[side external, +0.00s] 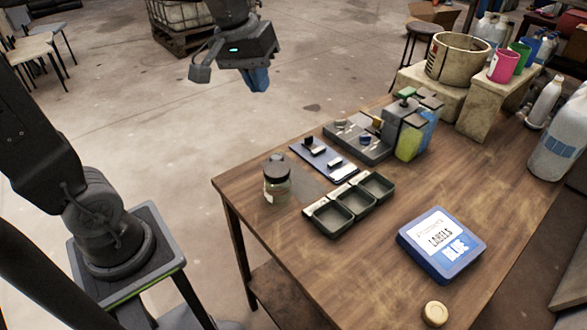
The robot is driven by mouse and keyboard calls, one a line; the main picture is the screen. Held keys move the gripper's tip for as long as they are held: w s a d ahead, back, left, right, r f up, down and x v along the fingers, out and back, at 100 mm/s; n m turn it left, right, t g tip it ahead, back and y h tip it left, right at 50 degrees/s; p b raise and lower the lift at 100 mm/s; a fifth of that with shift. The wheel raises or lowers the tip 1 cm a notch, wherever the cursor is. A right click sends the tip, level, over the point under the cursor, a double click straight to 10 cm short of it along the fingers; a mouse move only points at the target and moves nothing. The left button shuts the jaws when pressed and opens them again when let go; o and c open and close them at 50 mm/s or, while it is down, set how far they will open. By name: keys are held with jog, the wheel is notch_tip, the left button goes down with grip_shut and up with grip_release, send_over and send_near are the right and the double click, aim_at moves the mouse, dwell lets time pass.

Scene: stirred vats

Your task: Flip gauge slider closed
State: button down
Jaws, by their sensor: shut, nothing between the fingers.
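A flat blue-grey panel (343,172) lies on the table behind the compartment tray. It carries a black knob and small pale blocks that look like sliders; I cannot tell for sure which one is the gauge slider or how it is set. My gripper (259,82) hangs in the air at the top, beyond the table's far left edge and well away from the panel. Its blue fingers are together and hold nothing.
A dark-lidded jar (277,183) and a black compartment tray (328,216) stand near the panel. A grey rack (372,155) and yellow and blue bottles (408,144) are behind it. A blue label box (455,265) lies in front on the right.

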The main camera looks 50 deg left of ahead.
jog(key=s+d+f+m+t, duration=0.25)
jog(key=s+m, duration=0.35)
jog(key=s, duration=0.6)
jog(key=w+a+r+n+g, duration=0.25)
jog(key=w+n, duration=0.25)
jog(key=w, duration=0.5)
jog(key=w+a+f+n+g+h, duration=0.1)
jog(key=w+a+f+n, duration=0.3)
jog(key=w, duration=0.4)
jog(key=w+a+f+n+g+h, duration=0.1)
jog(key=w+a+n, duration=0.3)
jog(key=w+a, duration=0.3)
jog(key=w+a+f+n+g+h, duration=0.1)
jog(key=w+a+f+n+h, duration=0.1)
jog(key=w+a+f+n, duration=0.55)
jog(key=m, duration=0.3)
send_near(313, 144)
jog(key=s+a+f, duration=0.1)
jog(key=a+f, duration=0.3)
jog(key=d, duration=0.3)
jog(key=shift+d+f+n, duration=0.25)
jog(key=shift+f, duration=0.05)
jog(key=shift+d, duration=0.5)
